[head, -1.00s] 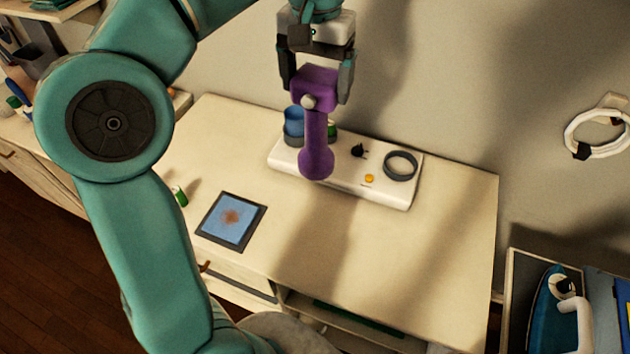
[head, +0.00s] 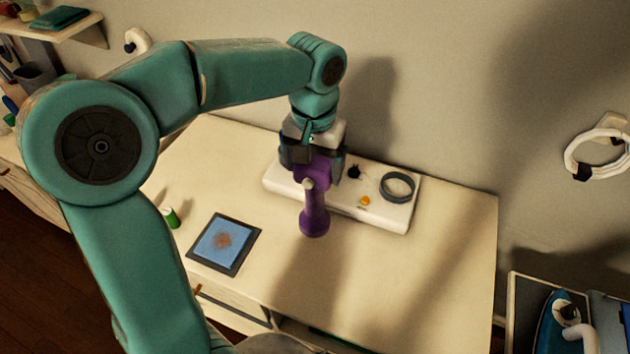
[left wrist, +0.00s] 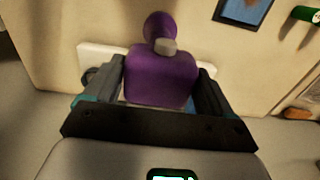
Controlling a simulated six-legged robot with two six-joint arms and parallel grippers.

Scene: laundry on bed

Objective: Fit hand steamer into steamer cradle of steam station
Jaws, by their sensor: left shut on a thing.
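The purple hand steamer (head: 314,205) is held by my left gripper (head: 312,168), which is shut on its upper body. The steamer hangs roughly upright, its round end down, in front of the white steam station (head: 380,208) in the head view. In the left wrist view the steamer (left wrist: 162,78) sits between the two fingers. The station has a dark ring (head: 397,187) at its right end, an orange button (head: 365,201) and a black knob (head: 354,172). Its left part, with the blue cup seen earlier, is hidden behind my gripper. I cannot tell whether the steamer touches the station. My right gripper is not in view.
A blue stained cloth in a dark frame (head: 224,243) lies on the table (head: 400,270), left of the station. A white ring (head: 597,152) is on the wall. A blue iron (head: 553,322) is at the lower right.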

